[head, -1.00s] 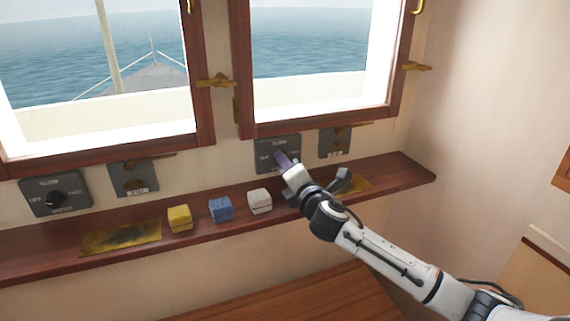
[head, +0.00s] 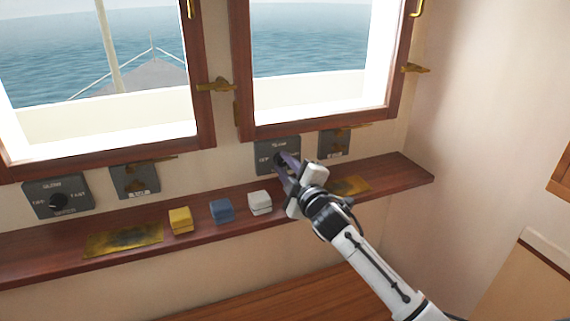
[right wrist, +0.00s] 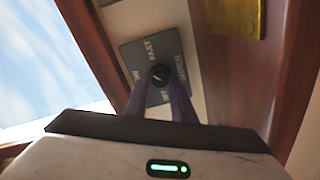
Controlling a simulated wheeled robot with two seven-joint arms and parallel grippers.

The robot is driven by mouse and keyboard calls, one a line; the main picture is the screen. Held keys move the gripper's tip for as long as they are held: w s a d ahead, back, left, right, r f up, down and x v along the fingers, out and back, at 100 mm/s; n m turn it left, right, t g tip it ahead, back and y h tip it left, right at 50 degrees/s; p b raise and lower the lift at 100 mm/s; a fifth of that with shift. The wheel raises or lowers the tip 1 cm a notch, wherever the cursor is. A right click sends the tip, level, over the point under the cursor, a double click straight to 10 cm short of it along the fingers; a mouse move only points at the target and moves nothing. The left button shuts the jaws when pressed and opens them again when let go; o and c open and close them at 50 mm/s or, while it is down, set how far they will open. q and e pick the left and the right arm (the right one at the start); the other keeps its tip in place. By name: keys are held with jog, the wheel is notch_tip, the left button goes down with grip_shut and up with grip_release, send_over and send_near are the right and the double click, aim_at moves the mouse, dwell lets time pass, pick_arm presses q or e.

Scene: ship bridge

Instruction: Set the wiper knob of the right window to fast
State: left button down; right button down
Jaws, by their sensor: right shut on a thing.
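The right window's wiper panel (head: 266,147) is a grey plate under the right window, labelled OFF at left and SLOW at top; my gripper covers its right part. My right gripper (head: 282,161) reaches it from the lower right, with its dark purple fingers at the knob. In the right wrist view the small black round knob (right wrist: 160,74) sits between the fingertips, and the fingers are shut on it. The word FAST is readable on the plate (right wrist: 148,48) above the knob. Which label the knob's mark points to is not clear. My left gripper is not in view.
A wooden shelf (head: 330,200) runs below the panels, with yellow (head: 180,220), blue (head: 221,211) and white (head: 260,202) blocks and a brass plate (head: 125,238). Another grey panel (head: 334,143) is just right. The left window's wiper panel (head: 58,195) is far left.

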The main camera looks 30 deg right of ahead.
jog(key=shift+f+m+p, duration=0.1)
jog(key=shift+m+p, duration=0.3)
jog(key=shift+m, duration=1.2)
jog(key=c, duration=2.5)
grip_release()
jog(key=shift+c, duration=0.2)
grip_shut()
jog(key=o, duration=1.1)
grip_release()
jog(key=shift+c, duration=0.2)
jog(key=v, duration=1)
jog(key=shift+s+b, duration=0.2)
jog(key=shift+b, duration=0.2)
